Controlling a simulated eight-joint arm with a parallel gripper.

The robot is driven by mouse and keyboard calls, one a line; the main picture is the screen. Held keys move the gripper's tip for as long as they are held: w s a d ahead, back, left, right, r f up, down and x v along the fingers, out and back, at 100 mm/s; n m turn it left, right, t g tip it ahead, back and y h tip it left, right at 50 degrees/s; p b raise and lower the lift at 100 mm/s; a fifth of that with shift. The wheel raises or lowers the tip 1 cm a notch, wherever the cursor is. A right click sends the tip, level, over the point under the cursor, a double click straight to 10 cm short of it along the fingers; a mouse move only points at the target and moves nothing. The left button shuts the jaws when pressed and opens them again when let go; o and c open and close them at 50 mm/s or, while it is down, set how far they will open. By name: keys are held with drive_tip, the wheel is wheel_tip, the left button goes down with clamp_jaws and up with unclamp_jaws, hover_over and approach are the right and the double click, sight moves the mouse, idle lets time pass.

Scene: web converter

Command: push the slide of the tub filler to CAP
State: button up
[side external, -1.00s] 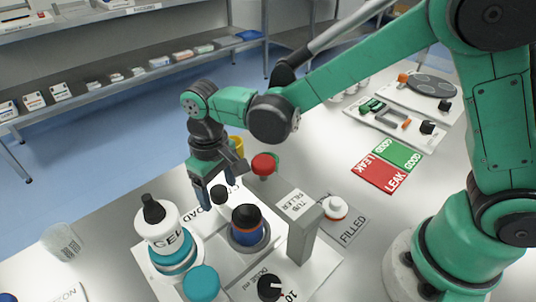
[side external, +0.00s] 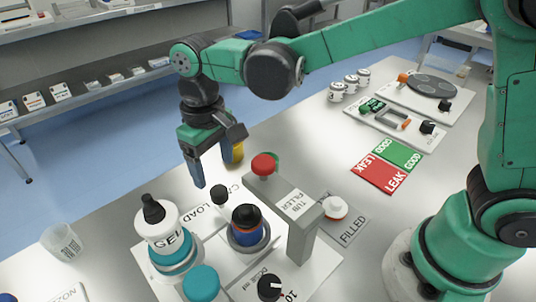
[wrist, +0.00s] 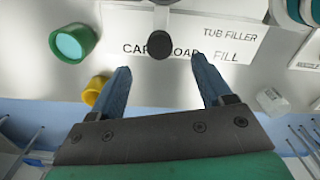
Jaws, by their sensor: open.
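The tub filler is a light base plate with a grey post labelled TUB FILLER (side external: 302,225). A small black knob (side external: 220,194), which appears to be the slide's handle, stands on the plate near the LOAD and CAP lettering. In the wrist view the knob (wrist: 159,46) appears between the words CAP and LOAD and partly covers LOAD; its exact stop is hard to tell. My gripper (side external: 215,170) is open and empty, above and behind the knob. In the wrist view its fingertips (wrist: 160,68) are spread either side of the knob's line, apart from it.
A blue, dark-topped tub (side external: 247,232) and a white bottle with a teal base (side external: 160,228) are close by. A yellow cup (side external: 237,153) is behind my gripper. A green-rimmed cup (wrist: 72,40) shows at upper left in the wrist view.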

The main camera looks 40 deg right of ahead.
sight(218, 190)
drive_tip(key=n, duration=0.6)
drive_tip(key=shift+n, duration=0.3)
drive_tip(key=n, duration=0.5)
drive_tip(key=shift+f, duration=2.85)
clamp_jaws()
drive_tip(key=shift+d, duration=2)
